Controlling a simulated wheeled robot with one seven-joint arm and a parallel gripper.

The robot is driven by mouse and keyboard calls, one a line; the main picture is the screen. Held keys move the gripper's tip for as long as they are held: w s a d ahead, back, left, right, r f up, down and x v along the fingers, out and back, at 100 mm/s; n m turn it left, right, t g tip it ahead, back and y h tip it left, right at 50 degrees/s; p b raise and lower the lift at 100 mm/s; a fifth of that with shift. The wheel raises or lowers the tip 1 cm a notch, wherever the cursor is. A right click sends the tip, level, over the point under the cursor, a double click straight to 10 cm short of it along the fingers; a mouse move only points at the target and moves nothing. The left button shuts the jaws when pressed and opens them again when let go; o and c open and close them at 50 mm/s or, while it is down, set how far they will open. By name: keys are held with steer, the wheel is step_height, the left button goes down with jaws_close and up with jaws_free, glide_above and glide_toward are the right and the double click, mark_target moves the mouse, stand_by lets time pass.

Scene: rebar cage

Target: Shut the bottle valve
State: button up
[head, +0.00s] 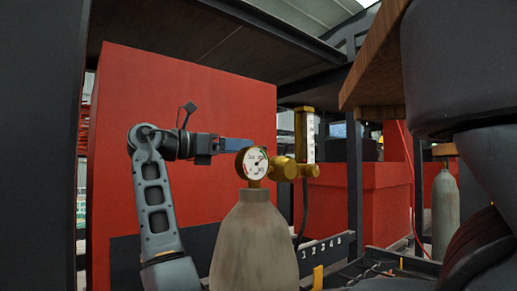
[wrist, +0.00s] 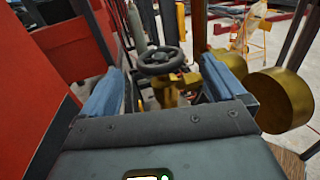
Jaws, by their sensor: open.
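The grey bottle (head: 254,240) stands upright in the head view, with a round white pressure gauge (head: 253,163) and a brass regulator (head: 285,169) at its top. In the wrist view the valve's black spoked handwheel (wrist: 161,61) sits on a brass stem, ahead of and between my blue finger pads. My gripper (wrist: 163,88) is open and empty, with the wheel apparently just beyond the fingertips. In the head view my gripper (head: 236,145) reaches in from the left, level with the gauge's top. The gauge and regulator hide the handwheel there.
A large red cabinet (head: 190,110) stands behind my arm. Another bottle (head: 445,207) stands at the right. A numbered rail (head: 322,246) runs low beside the bottle.

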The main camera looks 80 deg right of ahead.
steer(key=shift+p+x, duration=0.75)
steer(key=shift+x, duration=2.75)
steer(key=shift+d, duration=0.1)
steer(key=c, duration=1)
